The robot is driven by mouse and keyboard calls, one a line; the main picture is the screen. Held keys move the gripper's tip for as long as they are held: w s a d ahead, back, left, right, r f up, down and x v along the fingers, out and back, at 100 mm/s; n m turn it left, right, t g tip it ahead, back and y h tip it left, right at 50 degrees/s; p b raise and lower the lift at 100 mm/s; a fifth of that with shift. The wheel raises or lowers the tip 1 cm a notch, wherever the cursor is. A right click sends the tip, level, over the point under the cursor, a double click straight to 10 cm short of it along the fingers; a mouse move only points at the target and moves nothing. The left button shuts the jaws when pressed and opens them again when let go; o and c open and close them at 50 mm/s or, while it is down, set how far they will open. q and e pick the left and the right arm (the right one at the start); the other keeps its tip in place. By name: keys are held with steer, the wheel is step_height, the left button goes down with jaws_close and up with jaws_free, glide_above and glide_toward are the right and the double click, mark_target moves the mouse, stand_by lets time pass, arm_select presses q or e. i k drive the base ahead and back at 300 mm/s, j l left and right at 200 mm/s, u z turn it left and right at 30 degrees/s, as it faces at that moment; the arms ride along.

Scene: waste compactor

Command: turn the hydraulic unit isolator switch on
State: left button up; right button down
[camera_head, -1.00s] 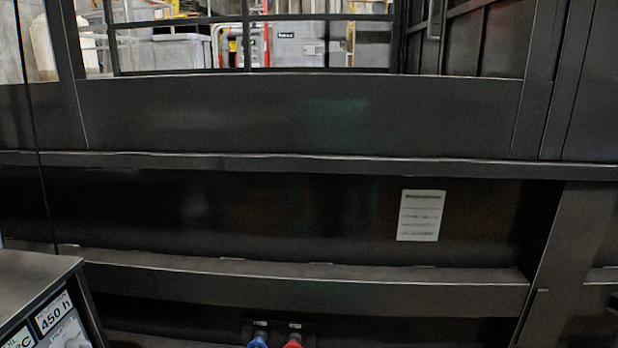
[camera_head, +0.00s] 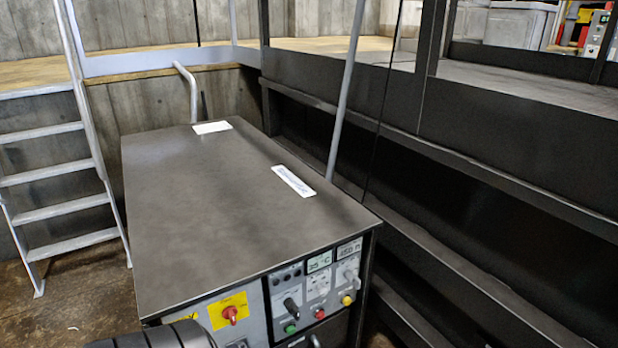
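The hydraulic unit (camera_head: 225,200) is a dark metal cabinet standing left of centre. Its front panel faces me at the bottom of the view. A red rotary switch (camera_head: 231,314) on a yellow plate (camera_head: 229,302), which looks like the isolator switch, sits at the left of that panel. Its exact handle angle is hard to read at this size. A dark rounded part, apparently of my own arm, shows at the bottom edge just left of and below the switch. No fingertips of either gripper are in view.
Right of the switch are a black selector (camera_head: 291,306), green, red and yellow buttons, and small displays. A grey ladder (camera_head: 68,170) stands at left. The dark compactor frame (camera_head: 500,170) runs along the right, close to the cabinet. Floor shows left of the cabinet.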

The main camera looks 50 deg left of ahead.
mark_target(230, 312)
steer(key=u, duration=2)
